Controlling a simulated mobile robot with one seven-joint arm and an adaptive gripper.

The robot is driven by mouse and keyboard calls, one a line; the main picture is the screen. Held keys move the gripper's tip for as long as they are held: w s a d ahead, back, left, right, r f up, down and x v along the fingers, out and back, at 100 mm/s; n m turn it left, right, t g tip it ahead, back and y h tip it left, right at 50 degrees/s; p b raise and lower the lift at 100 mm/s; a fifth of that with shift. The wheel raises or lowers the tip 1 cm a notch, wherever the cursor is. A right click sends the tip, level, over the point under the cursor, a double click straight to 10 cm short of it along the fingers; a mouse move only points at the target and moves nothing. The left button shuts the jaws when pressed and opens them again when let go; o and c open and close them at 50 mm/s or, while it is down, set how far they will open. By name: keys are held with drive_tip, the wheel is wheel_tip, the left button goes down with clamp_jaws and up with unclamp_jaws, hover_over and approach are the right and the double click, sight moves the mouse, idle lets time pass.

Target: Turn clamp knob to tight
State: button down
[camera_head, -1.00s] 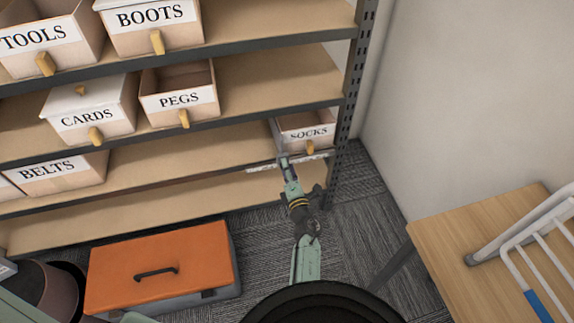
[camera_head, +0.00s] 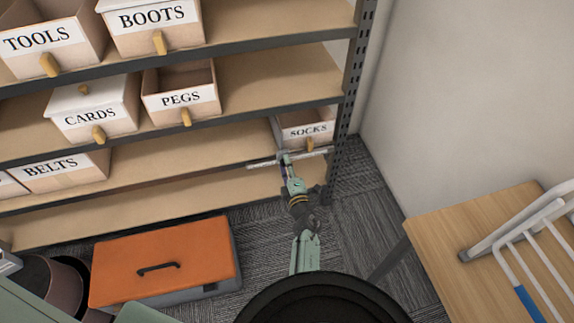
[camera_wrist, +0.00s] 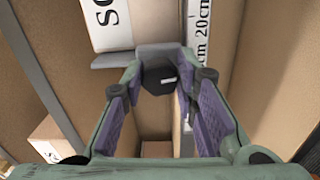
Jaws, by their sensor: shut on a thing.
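The clamp's black knob (camera_wrist: 158,77) sits between my gripper's fingertips in the wrist view, with a small pale mark on its face. My gripper (camera_wrist: 162,82), with green fingers and purple pads, is shut on the knob. A grey metal piece (camera_wrist: 112,61) lies just beyond the fingertips. In the head view my gripper (camera_head: 285,160) reaches the shelf edge below the SOCKS box, at a pale bar (camera_head: 262,164) along that edge. The gripper hides the knob there. I cannot tell how far the knob is turned.
The SOCKS box (camera_head: 303,130) stands right above the gripper, near the dark shelf post (camera_head: 345,125). A strip marked 20cm (camera_wrist: 202,35) shows in the wrist view. An orange-lidded box (camera_head: 165,262) is on the carpet at left; a wooden table (camera_head: 455,225) is at right.

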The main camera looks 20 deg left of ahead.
drive_tip(key=shift+r, duration=0.1)
drive_tip(key=c, duration=1.3)
unclamp_jaws()
drive_tip(key=v, duration=1.2)
